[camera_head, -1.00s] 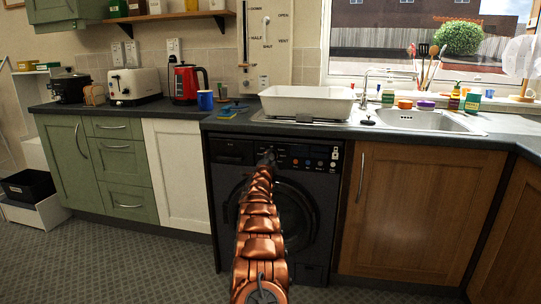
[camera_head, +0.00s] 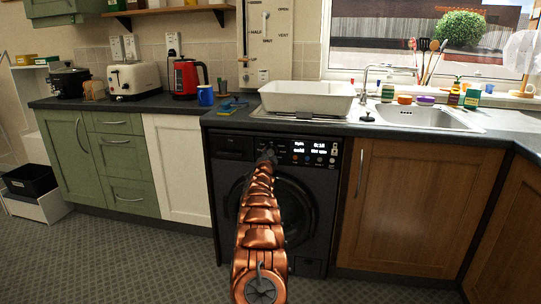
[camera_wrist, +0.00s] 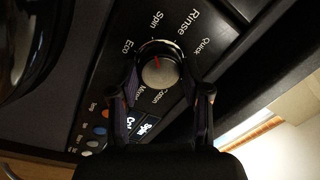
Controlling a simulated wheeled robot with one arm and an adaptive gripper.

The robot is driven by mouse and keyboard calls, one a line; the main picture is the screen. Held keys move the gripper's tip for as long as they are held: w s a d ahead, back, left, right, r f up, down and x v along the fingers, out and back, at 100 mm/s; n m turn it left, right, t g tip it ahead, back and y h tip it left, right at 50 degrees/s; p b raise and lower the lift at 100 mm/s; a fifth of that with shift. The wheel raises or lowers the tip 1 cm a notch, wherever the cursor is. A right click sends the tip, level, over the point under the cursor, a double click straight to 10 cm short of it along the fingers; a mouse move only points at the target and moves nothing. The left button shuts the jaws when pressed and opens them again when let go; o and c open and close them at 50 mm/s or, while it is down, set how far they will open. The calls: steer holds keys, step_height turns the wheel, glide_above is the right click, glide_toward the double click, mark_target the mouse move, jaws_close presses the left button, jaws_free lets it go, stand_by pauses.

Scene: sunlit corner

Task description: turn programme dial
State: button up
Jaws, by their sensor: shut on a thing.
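The black washing machine (camera_head: 225,175) stands under the counter, between a white door and a brown door.
The dark counter (camera_head: 225,122) juts above the panel and carries a white basin (camera_head: 308,98), a blue mug (camera_head: 205,95), a red kettle (camera_head: 187,78) and a toaster (camera_head: 134,80). The tiled floor (camera_head: 130,260) is clear in front.

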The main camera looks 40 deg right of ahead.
steer(key=o, duration=0.9)
steer(key=shift+w+a+f, duration=0.1)
steer(key=shift+w+a, duration=0.2)
steer(key=shift+a, duration=0.05)
steer(key=shift+o, duration=1.3)
steer(key=shift+s+d, duration=0.25)
steer(key=shift+s, duration=0.1)
steer(key=shift+s+a, duration=0.45)
steer(key=shift+s, duration=0.05)
steer(key=shift+s+a, duration=0.15)
steer(key=shift+a, duration=0.05)
steer(key=shift+s+a, duration=0.25)
steer(key=shift+a, duration=0.35)
glide_toward(270, 153)
steer(key=shift+v, duration=1.65)
